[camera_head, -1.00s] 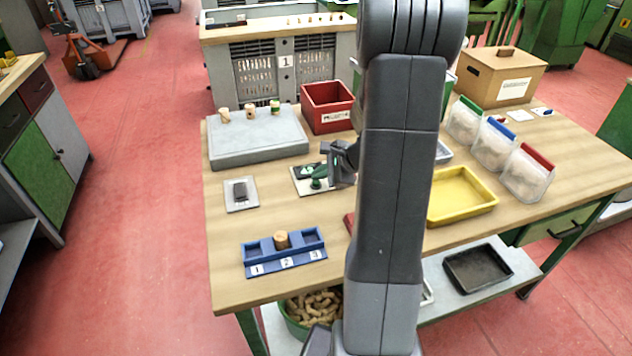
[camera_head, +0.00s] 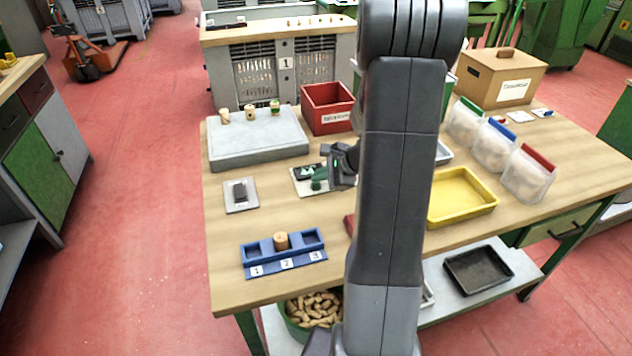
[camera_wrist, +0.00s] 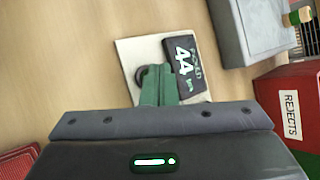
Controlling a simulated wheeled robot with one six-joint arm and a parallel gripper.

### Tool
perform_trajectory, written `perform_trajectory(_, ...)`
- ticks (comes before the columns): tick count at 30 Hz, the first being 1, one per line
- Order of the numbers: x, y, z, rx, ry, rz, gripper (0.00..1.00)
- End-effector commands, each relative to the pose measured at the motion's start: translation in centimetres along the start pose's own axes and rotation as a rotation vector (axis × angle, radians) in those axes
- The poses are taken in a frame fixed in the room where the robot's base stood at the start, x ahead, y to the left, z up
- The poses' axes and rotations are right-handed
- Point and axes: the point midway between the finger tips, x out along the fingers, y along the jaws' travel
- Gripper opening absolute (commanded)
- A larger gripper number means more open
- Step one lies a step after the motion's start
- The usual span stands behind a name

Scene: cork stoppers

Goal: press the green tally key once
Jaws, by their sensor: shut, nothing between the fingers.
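The tally counter (camera_wrist: 126,48) is a pale plate on the table, with a dark display (camera_wrist: 184,55) showing large white digits like 44. It also shows in the head view (camera_head: 299,187). My gripper (camera_wrist: 158,70) is shut and empty, its green fingers together over the key's place on the plate. In the head view my gripper (camera_head: 317,180) points down at the counter. The green tally key is mostly hidden behind the fingers; a dark ring (camera_wrist: 140,77) shows beside them. I cannot tell whether the fingertips touch the key.
A grey block (camera_head: 255,152) with several corks stands behind, beside a red rejects bin (camera_head: 327,118). A grey plate with a dark pad (camera_head: 240,206) lies left. A blue numbered rack (camera_head: 256,258) holding a cork is in front. A yellow tray (camera_head: 462,208) lies right.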

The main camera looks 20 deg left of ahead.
Motion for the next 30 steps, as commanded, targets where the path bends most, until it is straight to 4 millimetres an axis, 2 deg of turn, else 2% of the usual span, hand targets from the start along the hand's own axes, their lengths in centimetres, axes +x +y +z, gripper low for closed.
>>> perform_trajectory(6,-1.0,-0.7,0.7,0.000,0.000,0.000,0.00)
perform_trajectory(20,-1.3,-1.0,1.0,-0.001,0.000,0.000,0.00)
perform_trajectory(30,-3.7,-2.7,2.7,-0.002,0.000,0.000,0.00)
